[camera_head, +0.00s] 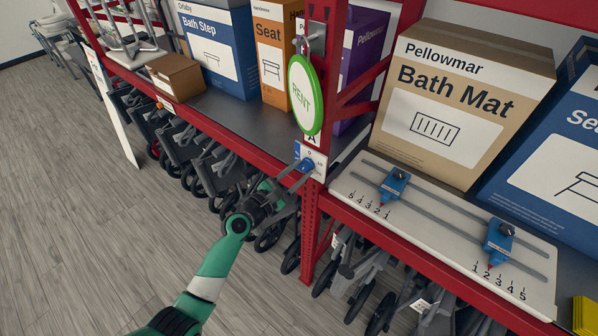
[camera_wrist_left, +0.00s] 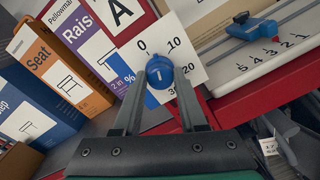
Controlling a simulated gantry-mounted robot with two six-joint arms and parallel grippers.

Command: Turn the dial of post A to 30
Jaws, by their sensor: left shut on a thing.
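Post A is the red upright (camera_head: 311,235) with a small "A" sign (camera_head: 311,139) in the head view. Its blue dial (camera_head: 307,165) sits on a white scale plate below that sign. In the left wrist view the dial (camera_wrist_left: 160,73) lies between my fingertips, with 0 and 10 printed above it and more numbers, including 30, at its lower right. The pointer's exact reading is too small to tell. My left gripper (camera_head: 299,172) is shut on the dial, one finger on each side. My right gripper is not in view.
A white board with two blue sliders (camera_head: 395,184) (camera_head: 498,241) lies on the shelf to the right. Boxes, including a Bath Mat box (camera_head: 455,100), stand behind. Folded wheeled frames fill the space below the shelf.

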